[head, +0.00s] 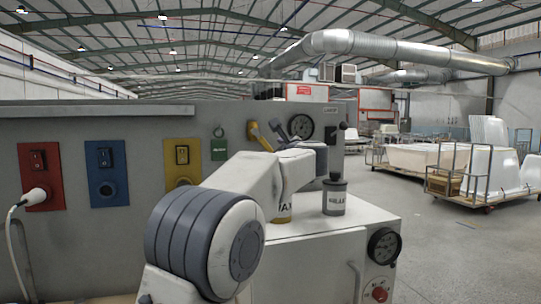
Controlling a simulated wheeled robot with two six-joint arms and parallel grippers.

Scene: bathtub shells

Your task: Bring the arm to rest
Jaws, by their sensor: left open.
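My left arm (208,243) rises from the bottom middle of the head view and bends to the right. My right gripper is not in view.
A grey panel (100,124) behind carries red (42,159), blue (106,192) and yellow (182,155) switch plates. A white plug (34,197) with a cable sits in the red one. Trolleys with white tub shells (490,170) stand right; floor there is open.

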